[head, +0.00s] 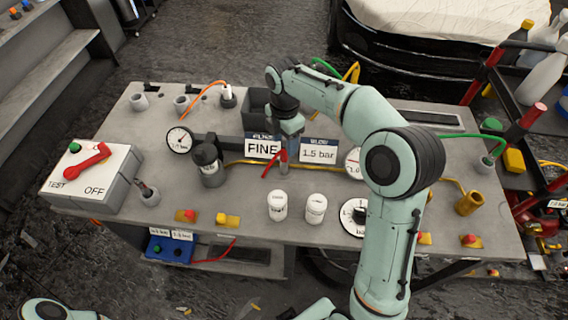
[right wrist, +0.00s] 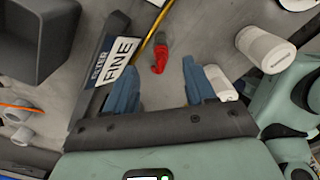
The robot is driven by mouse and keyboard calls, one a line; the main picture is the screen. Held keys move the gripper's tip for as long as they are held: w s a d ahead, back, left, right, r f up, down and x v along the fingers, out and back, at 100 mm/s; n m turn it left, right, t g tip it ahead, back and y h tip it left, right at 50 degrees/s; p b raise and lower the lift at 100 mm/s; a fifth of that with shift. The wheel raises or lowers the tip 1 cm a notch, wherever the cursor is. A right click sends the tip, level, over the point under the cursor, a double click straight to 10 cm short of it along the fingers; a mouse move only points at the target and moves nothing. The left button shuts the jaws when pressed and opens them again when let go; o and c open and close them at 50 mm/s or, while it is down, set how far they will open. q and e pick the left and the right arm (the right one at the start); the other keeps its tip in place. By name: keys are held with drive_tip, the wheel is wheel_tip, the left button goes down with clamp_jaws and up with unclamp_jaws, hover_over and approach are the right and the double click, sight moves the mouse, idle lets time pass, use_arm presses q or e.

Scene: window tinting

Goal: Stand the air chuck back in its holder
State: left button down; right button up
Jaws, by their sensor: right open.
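A small dark-grey piece with a red curved end (right wrist: 159,58) lies on the bench between and beyond my right fingertips in the right wrist view. It looks like the air chuck, but I cannot be sure. Its red part also shows in the head view (head: 270,164), just below my right gripper (head: 291,143). My right gripper's two blue fingers (right wrist: 160,82) are spread and empty. Several holder cups stand on the bench: two grey cups (head: 139,102) at back left, and a grey one (head: 148,193) at front left holding a dark fitting. Which is the chuck's holder, I cannot tell. My left gripper is out of sight.
The FINE sign (head: 263,147) stands close to my right gripper, with a dark grey bin (head: 257,101) behind. Two white canisters (head: 277,206) stand in front. A black regulator (head: 208,165) is to the left. A yellow line (head: 240,163) crosses the bench.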

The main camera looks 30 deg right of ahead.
sight(284, 152)
wheel_tip(284, 152, down, 8)
drive_tip(key=shift+a+r+b, duration=0.1)
drive_tip(key=shift+r+b, duration=0.1)
drive_tip(key=shift+b, duration=0.1)
clamp_jaws()
